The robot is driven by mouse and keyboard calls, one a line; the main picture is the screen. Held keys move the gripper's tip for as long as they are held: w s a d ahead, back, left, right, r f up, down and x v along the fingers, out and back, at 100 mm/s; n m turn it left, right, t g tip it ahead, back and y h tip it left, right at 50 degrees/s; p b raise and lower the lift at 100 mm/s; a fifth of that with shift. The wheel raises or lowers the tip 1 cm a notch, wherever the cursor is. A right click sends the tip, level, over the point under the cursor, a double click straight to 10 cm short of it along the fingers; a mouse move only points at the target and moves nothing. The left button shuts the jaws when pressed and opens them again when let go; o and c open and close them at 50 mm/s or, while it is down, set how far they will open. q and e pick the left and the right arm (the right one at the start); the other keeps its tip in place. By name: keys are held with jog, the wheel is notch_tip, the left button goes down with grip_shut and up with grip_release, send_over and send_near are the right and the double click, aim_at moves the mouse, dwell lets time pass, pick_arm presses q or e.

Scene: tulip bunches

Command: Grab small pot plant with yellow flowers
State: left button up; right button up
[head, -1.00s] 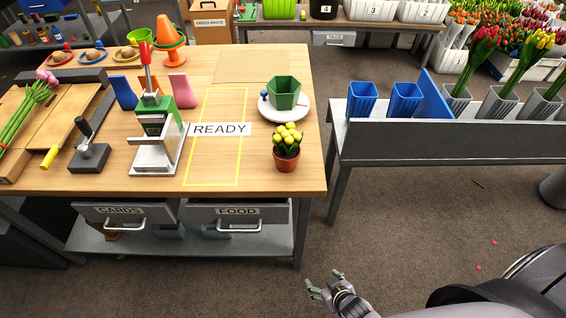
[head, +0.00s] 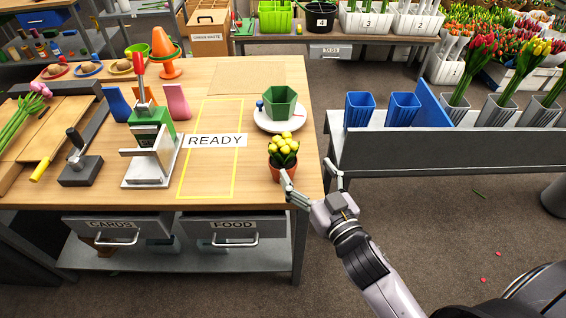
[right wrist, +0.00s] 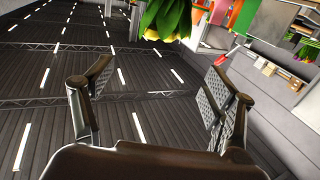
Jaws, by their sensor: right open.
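The small pot plant (head: 284,152) has yellow flowers, green leaves and a terracotta pot. It stands upright near the front right corner of the wooden table. My right gripper (head: 309,174) is open and empty, at the table's right edge. One finger overlaps the pot's lower right in the head view; I cannot tell if it touches. The other finger is to the right, past the table edge. In the right wrist view the two fingers are spread apart, and green leaves with yellow (right wrist: 166,18) show at the top edge, beyond the fingertips. My left gripper is not in view.
A green hexagonal pot (head: 281,103) on a white plate (head: 262,122) stands just behind the plant. Left of it are the READY sign (head: 216,141) and a green and silver press (head: 152,150). A grey bench (head: 450,155) with blue vases stands to the right.

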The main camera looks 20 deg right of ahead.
aim_at(283, 138)
jog(key=w, duration=0.4)
jog(key=w+a+p, duration=0.1)
jog(key=w, duration=0.2)
jog(key=shift+w+r+p, duration=0.1)
jog(key=shift+w+p, duration=0.2)
jog(key=shift+w, duration=0.35)
jog(key=w, duration=0.3)
jog(key=shift+w+a+p, duration=0.3)
jog(key=shift+a+p, duration=0.1)
jog(key=shift+w+f, duration=0.2)
jog(key=shift+w, duration=0.15)
jog(key=shift+s, duration=0.1)
jog(key=shift+c, duration=0.8)
jog(key=shift+r, duration=0.1)
grip_shut()
